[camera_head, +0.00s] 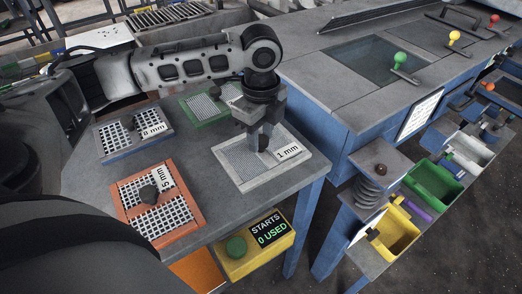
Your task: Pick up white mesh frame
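The white mesh frame (238,165), labelled 1 mm, lies flat near the right front corner of the grey table. My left gripper (263,145) reaches down over the frame's middle, fingers pointing down. A dark knob shows between its fingertips, partly hidden by them. I cannot tell whether the fingers are closed on the knob or only beside it. My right gripper is not in view.
An orange mesh frame (182,218), a blue one (112,143) and a green one (201,104) lie on the same table. A yellow box (238,266) with a green button is below the front edge. The blue-sided machine (330,118) stands close on the right.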

